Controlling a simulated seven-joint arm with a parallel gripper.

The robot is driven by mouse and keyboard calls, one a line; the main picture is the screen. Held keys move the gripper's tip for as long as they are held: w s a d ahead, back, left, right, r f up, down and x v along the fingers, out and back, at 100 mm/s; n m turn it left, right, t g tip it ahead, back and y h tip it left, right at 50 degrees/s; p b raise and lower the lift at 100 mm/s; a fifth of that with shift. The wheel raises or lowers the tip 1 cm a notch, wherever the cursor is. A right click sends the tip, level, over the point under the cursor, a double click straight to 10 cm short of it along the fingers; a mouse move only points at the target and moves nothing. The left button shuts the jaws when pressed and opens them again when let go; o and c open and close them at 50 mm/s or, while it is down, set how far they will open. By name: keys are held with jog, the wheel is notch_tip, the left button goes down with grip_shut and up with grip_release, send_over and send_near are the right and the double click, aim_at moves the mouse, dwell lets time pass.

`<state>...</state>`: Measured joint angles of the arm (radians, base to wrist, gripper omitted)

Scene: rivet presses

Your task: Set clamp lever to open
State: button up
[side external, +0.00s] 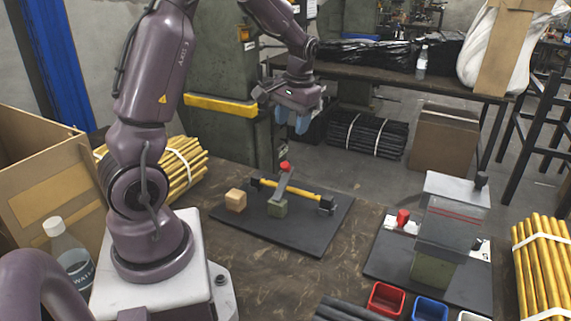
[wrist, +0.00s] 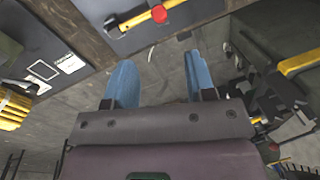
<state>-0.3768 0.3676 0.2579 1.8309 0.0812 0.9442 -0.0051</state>
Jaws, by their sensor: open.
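The red knob (wrist: 159,14) and yellow bar (wrist: 178,4) also show at the top of the wrist view. My gripper (side external: 292,122) is open and empty, with blue fingers, raised above and behind the lever, apart from it. The open fingers (wrist: 158,62) also show in the wrist view, with floor behind them.
A press with a clear guard (side external: 450,222) stands at right, with a red button (side external: 403,217). Red (side external: 386,298) and blue (side external: 429,309) bins sit at the front. Yellow rods (side external: 542,265) lie far right.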

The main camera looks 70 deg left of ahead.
aim_at(285, 163)
jog(key=f, duration=0.4)
jog(key=a+f, duration=0.1)
jog(key=f, duration=0.3)
jog(key=s+f, duration=0.1)
jog(key=f, duration=0.3)
jog(key=shift+s+a+f, duration=0.1)
jog(key=shift+a+f, duration=0.1)
grip_shut()
